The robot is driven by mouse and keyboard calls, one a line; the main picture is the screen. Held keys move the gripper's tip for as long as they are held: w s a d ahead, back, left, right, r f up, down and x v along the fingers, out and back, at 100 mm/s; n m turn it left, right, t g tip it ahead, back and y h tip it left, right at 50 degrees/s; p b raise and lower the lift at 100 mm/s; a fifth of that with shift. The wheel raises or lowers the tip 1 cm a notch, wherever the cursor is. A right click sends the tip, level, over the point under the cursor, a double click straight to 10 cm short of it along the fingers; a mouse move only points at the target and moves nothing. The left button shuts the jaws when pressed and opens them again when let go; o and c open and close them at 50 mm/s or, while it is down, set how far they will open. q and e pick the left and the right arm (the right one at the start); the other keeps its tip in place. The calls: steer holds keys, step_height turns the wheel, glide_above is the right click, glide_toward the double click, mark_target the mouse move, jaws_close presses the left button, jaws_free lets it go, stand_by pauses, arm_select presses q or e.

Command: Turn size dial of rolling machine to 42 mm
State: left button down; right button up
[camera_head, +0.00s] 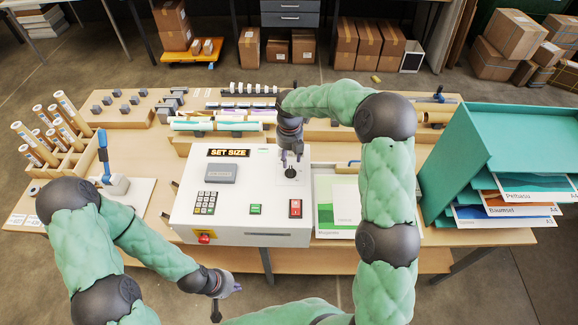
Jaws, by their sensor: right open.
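The white rolling machine (241,220) stands on the wooden table. Its lit display (228,153) reads SET SIZE. The black size dial (291,173) sits on a white plate at the machine's upper right; its marks are too small to read. My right gripper (291,160) points down just above the dial, with its fingers open; I cannot tell whether they touch it. My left gripper (228,295) is low in front of the machine, past the table's front edge, and appears empty; its finger gap is not clear.
The machine also has a keypad (206,202), a green button (255,209), a red switch (295,208) and a red-yellow knob (205,238). A teal paper rack (445,150) stands at right. Rolls in a wooden holder (65,160) and a blue-handled tool (104,155) stand at left.

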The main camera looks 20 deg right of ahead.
mark_target(289, 171)
steer(key=f, duration=0.4)
steer(key=f+p, duration=0.1)
steer(key=f, duration=0.1)
steer(key=shift+w, duration=0.3)
steer(key=shift+s+f, duration=0.1)
steer(key=shift+f, duration=0.7)
steer(key=shift+r, duration=0.1)
jaws_close()
